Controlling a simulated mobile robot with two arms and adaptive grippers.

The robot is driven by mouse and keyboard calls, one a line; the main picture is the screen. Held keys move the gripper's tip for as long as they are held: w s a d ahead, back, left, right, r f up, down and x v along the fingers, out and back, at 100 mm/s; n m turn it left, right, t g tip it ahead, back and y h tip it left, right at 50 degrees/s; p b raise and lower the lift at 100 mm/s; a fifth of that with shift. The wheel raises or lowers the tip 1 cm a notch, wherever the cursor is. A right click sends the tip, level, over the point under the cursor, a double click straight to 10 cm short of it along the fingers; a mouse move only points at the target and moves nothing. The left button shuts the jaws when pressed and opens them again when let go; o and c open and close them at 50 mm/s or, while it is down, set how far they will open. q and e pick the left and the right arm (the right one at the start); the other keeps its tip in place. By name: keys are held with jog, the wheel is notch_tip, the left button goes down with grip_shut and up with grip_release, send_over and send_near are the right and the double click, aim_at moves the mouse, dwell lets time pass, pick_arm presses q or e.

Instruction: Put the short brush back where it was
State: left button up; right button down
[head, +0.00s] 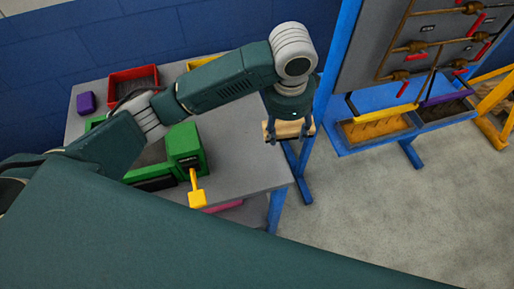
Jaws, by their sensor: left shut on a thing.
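My left gripper (288,132) points down just past the right edge of the grey table. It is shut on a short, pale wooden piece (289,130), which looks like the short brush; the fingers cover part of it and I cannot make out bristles. It is held in the air, apart from the table and from the blue-framed panel on the right. My right gripper is not in view.
The grey table (245,160) bears a green vise (186,148) with a yellow handle, a red bin (133,74) and a purple block (86,102). The blue-framed panel (345,55) has pipes, red-handled valves and trays (378,127) below. Floor between is clear.

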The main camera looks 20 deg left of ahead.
pick_arm(q)
jog(key=w+a+r+n+g, duration=0.1)
jog(key=a+r+n, duration=0.1)
jog(key=a+r, duration=0.55)
jog(key=shift+y, duration=0.3)
jog(key=f, duration=0.6)
jog(key=f+p, duration=0.1)
jog(key=f, duration=0.4)
jog(key=a+f, duration=0.1)
jog(key=f, duration=0.5)
jog(key=shift+w+a+f, duration=0.1)
jog(key=shift+f, duration=0.2)
notch_tip(320, 180, down, 4)
jog(key=shift+f+p, duration=0.1)
jog(key=shift+p, duration=0.4)
jog(key=o, duration=1)
jog(key=shift+f, duration=0.1)
